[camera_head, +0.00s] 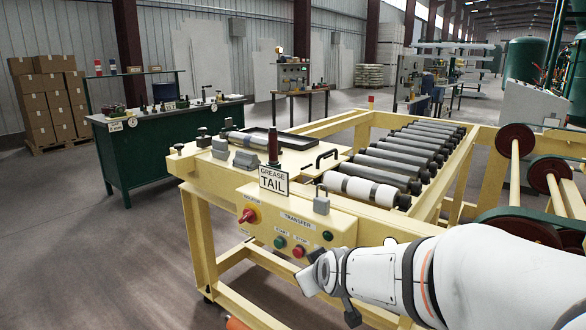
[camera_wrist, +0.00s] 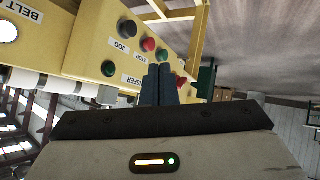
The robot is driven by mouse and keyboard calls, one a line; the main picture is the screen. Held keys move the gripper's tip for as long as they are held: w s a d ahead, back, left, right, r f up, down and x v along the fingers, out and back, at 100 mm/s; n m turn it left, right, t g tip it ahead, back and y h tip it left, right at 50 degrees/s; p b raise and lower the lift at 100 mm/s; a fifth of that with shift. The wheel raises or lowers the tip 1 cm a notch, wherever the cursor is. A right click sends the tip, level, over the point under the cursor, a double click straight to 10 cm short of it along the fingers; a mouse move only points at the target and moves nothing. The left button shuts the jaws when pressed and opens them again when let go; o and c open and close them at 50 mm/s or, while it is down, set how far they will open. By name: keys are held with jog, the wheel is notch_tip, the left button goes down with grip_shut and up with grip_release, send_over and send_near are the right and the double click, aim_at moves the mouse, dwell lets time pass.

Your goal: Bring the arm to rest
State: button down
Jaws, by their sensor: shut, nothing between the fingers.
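My gripper (camera_head: 318,274) is at the end of my white arm, low in the head view, in front of the yellow control panel (camera_head: 262,222) and close to the red stop button (camera_head: 299,251). In the wrist view my gripper (camera_wrist: 160,72) shows two dark fingers side by side, shut with nothing between them. They overlap the panel in that view, where black, red and green buttons show. I cannot tell whether the fingertips touch the panel. My arm stretches in from the lower right.
A yellow roller conveyor (camera_head: 440,205) runs back from the panel. A green workbench (camera_head: 160,150) and stacked boxes (camera_head: 45,105) stand left. Open floor lies at lower left.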

jog(key=s+d+r+m+g+h+p, duration=0.1)
jog(key=s+d+r+m+g+p, duration=0.2)
jog(key=s, duration=0.7)
jog(key=s+d+r+m+g+h+p, duration=0.1)
jog(key=s+d+r+m+g+p, duration=0.2)
jog(key=s+d+r+p, duration=0.4)
jog(key=s+r+g+p, duration=0.1)
jog(key=s+p, duration=0.1)
jog(key=s, duration=0.2)
jog(key=shift+d+r+m, duration=0.15)
jog(key=shift+r+m, duration=0.05)
jog(key=shift+m, duration=0.1)
